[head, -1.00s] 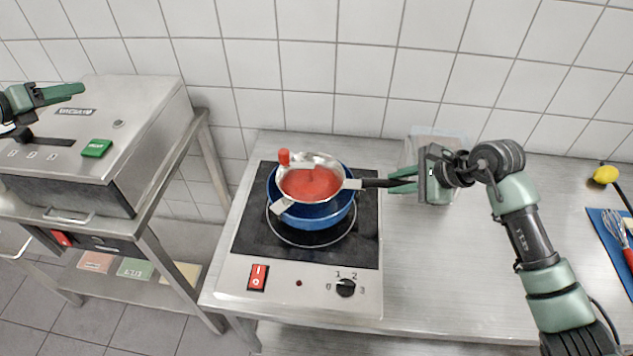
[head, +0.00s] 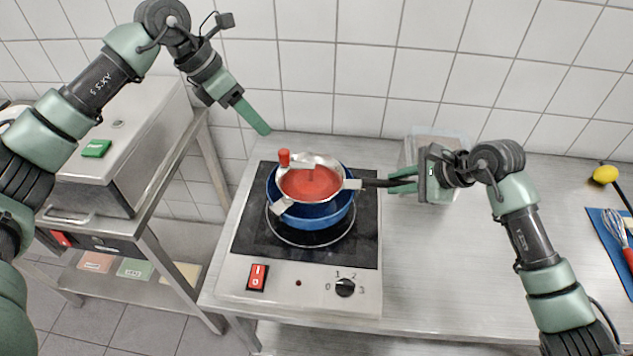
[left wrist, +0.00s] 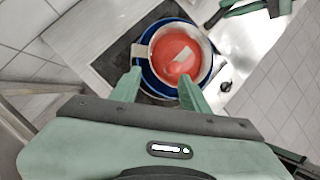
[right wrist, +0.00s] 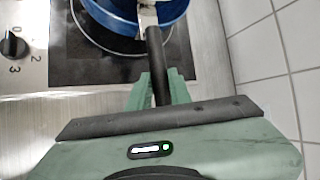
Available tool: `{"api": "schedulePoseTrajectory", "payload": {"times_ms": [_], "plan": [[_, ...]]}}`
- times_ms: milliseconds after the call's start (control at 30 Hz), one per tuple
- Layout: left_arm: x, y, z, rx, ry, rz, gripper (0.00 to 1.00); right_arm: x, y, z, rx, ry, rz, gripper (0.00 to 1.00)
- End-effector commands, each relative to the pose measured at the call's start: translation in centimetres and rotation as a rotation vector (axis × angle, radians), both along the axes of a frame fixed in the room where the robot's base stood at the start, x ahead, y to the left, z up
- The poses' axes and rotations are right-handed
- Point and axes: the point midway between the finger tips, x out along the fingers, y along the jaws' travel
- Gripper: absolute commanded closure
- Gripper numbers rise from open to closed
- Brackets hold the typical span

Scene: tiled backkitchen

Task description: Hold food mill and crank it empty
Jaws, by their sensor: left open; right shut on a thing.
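The food mill (head: 333,161) is a metal bowl filled with red food, resting on a blue pot (head: 318,219). Its crank has a red knob (head: 284,157) at the upper left of the bowl. The pot stands on the black hob. My right gripper (head: 391,181) is shut on the mill's black handle (right wrist: 157,66), to the right of the bowl. My left gripper (head: 264,130) is up and to the left of the knob, empty and apart from it. In the left wrist view its two fingers (left wrist: 160,84) are spread, with the bowl beyond them.
The hob (head: 250,240) has a red switch and a dial at its front. A clear container (head: 437,137) stands behind my right gripper. A steel machine (head: 130,150) is on the left table. The counter right of the hob is mostly clear.

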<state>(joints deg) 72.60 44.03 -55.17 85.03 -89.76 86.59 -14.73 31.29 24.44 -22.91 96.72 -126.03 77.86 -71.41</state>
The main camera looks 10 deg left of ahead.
Motion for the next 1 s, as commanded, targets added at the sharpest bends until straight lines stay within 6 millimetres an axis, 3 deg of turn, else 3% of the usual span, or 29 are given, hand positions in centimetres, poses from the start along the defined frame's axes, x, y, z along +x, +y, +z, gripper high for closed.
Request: {"api": "schedulePoseTrajectory", "payload": {"times_ms": [100,333,800,1000], "plan": [[-1.3,-2.3,0.8,0.135,-0.013,-0.086,0.55,0.1,0.1,0.2,0.005,-0.004,0.0,1.0],[-2.2,-3.4,0.4,0.231,-0.017,-0.129,0.55,0.1,0.1,0.2,0.005,-0.004,0.0,1.0],[-1.3,-4.8,-5.0,0.228,-0.015,-0.128,0.55,0.1,0.1,0.2,0.005,-0.004,0.0,1.0],[-1.1,-5.2,-6.3,0.226,-0.017,-0.129,0.55,0.1,0.1,0.2,0.005,-0.004,0.0,1.0]]}}
